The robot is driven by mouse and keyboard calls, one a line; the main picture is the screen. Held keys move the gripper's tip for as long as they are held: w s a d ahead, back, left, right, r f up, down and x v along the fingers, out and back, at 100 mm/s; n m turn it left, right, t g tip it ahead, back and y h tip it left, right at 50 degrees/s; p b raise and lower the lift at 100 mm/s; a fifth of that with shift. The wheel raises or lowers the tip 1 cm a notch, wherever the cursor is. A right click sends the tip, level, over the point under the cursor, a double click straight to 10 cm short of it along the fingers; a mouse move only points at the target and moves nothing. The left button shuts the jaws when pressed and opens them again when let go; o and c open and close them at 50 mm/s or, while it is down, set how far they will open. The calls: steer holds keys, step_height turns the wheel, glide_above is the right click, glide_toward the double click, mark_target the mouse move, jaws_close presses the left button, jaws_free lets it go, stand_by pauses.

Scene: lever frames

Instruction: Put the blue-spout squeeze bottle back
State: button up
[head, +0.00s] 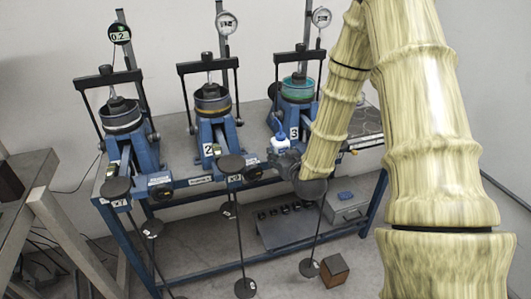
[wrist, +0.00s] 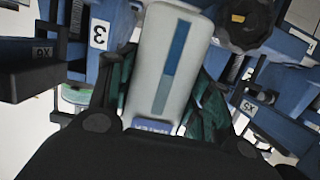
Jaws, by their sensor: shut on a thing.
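The blue-spout squeeze bottle (head: 280,144) is white with a blue spout and stands out just left of my gripper (head: 290,158), in front of the frame numbered 3. In the wrist view the white bottle (wrist: 160,60), with a blue stripe and a blue label, lies between the dark green fingers of my gripper (wrist: 163,85). The gripper is shut on it. The bottle's lower part is hidden in the head view, and I cannot tell whether it touches the bench.
Three blue lever frames stand on the bench, including frame 2 (head: 211,135) and frame 3 (head: 297,110). Weight hangers (head: 238,225) hang at the front. A metal tray (head: 367,122) lies at the bench's right end, partly behind my arm. A grey case (head: 348,207) and brown block (head: 334,270) are below.

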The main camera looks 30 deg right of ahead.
steer(key=r+p+x, duration=0.1)
steer(key=x, duration=0.4)
steer(key=d+p+x, duration=0.1)
steer(key=p+x, duration=0.1)
steer(key=x, duration=0.3)
steer(key=d+r+p+x, duration=0.1)
steer(key=x, duration=0.4)
steer(key=shift+w+d+r, duration=0.1)
steer(key=shift+w+r, duration=0.15)
steer(key=shift+f+p, duration=1.05)
steer(key=shift+f, duration=0.7)
steer(key=shift+f, duration=0.2)
steer(key=o, duration=0.8)
steer(key=shift+r, duration=0.1)
steer(key=shift+s, duration=0.1)
steer(key=b+v, duration=0.3)
steer(key=v, duration=0.9)
